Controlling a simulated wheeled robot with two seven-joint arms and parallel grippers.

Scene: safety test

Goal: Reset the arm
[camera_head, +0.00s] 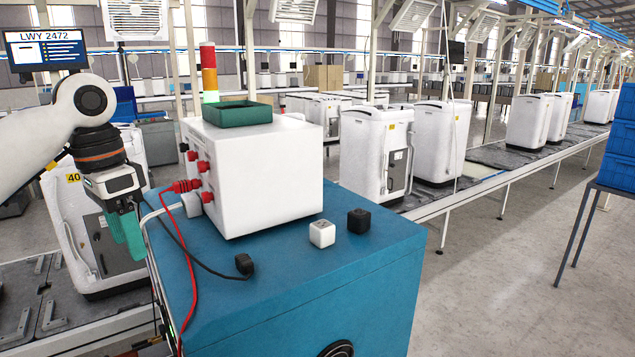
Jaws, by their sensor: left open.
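My left arm comes in from the left edge. Its gripper (127,232) has teal fingers that point down, beside the left edge of the blue cabinet (330,277). The gripper is open and I see nothing held in it. A white test box (262,175) with red and black sockets on its left face stands on the cabinet, right of the gripper. A red plug (186,186) sits at a socket, with its red cable hanging over the cabinet's edge. A black plug (244,264) lies loose on the cabinet top. My right gripper is not in view.
A green tray (237,112) lies on the test box, in front of a lit signal tower (209,72). A white cube (322,233) and a black cube (358,220) stand on the cabinet. White washing machines (376,152) line the conveyor behind. Blue crates (620,140) stand at right.

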